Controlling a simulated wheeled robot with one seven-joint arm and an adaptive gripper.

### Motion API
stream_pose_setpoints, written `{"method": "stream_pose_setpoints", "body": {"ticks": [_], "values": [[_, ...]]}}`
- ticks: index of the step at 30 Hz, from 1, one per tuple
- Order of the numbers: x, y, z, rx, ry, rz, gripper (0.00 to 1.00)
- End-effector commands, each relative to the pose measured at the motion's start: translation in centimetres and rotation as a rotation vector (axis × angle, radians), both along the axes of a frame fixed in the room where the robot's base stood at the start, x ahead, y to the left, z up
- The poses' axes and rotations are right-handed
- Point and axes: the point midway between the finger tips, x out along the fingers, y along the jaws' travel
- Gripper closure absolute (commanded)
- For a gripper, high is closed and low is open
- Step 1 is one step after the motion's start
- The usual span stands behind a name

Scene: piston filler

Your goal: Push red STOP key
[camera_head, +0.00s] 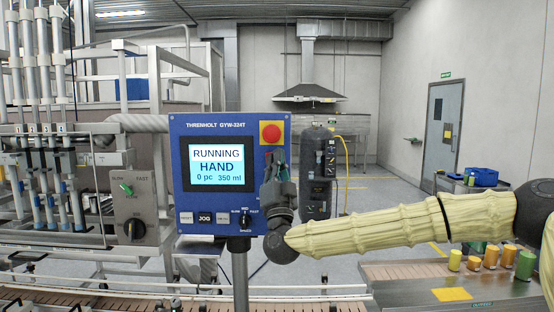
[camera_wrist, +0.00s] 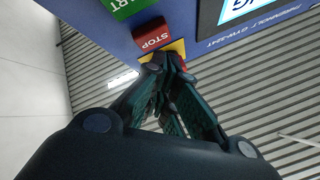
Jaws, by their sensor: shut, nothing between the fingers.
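The red STOP key (camera_wrist: 152,38) shows in the wrist view on the blue panel, its lettering upside down, just beyond my fingertips and slightly left of them. My gripper (camera_head: 276,162) is at the right side of the blue control panel (camera_head: 180,150), fingers pointing up. In the wrist view my gripper (camera_wrist: 166,66) is shut and empty, its tips overlapping the yellow plate (camera_wrist: 179,45). I cannot tell whether the tips touch the panel.
A round red button (camera_head: 271,133) on a yellow plate sits above my gripper. A green START key (camera_wrist: 132,7) adjoins the STOP key. The screen (camera_head: 217,167) reads RUNNING HAND. A JOG key (camera_head: 204,218) and a selector knob (camera_head: 245,221) are lower. A conveyor (camera_head: 100,298) runs below.

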Motion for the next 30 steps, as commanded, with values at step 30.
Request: {"method": "stream_pose_setpoints", "body": {"ticks": [30], "values": [[1.03, 0.05, -0.01, 0.000, 0.000, 0.000, 1.00]]}}
